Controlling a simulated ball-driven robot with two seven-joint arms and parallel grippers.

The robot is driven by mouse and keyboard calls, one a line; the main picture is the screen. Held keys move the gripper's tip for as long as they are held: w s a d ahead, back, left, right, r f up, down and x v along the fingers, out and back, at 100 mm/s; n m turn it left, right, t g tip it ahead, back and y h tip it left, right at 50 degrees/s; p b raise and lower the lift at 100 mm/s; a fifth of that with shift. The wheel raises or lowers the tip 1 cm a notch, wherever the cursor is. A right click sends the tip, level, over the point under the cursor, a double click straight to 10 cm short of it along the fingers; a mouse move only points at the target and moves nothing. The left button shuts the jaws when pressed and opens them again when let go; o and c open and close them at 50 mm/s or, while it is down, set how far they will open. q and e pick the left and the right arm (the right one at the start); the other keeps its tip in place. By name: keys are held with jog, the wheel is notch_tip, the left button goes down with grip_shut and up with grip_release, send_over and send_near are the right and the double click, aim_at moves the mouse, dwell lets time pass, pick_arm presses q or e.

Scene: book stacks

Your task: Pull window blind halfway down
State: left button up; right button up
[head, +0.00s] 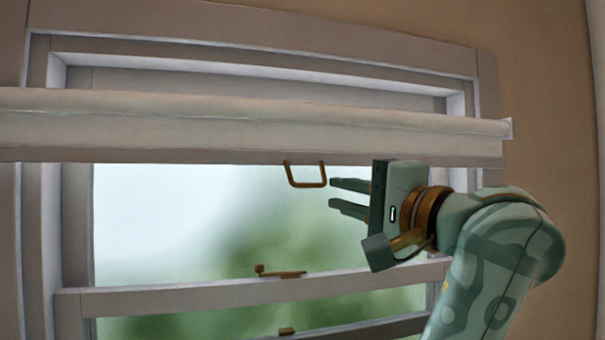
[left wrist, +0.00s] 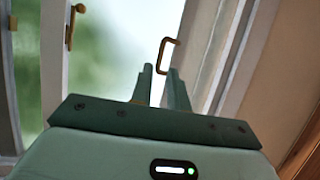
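The window blind (head: 250,125) is a pale roll across the top of the window, with a grey bottom bar. A small brown U-shaped handle (head: 306,185) hangs from that bar; it also shows in the left wrist view (left wrist: 161,54), just beyond the fingertips. My left gripper (head: 332,194) is just right of the handle in the head view, fingers pointing left at it. Its two fingers are apart with nothing between them, and it does not appear to touch the handle. In the left wrist view the fingers (left wrist: 158,72) show a narrow gap. My right gripper is not in view.
The window frame (head: 250,292) has a crossbar with a brown latch (head: 280,273) below the handle. Bare tan wall (head: 545,100) lies to the right. The glass below the blind is uncovered.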

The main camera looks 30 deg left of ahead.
aim_at(311, 187)
pick_arm(q)
jog(key=p+x, duration=0.3)
jog(key=x, duration=0.6)
jog(key=shift+s+a+r, duration=0.1)
jog(key=shift+a, duration=0.25)
grip_shut()
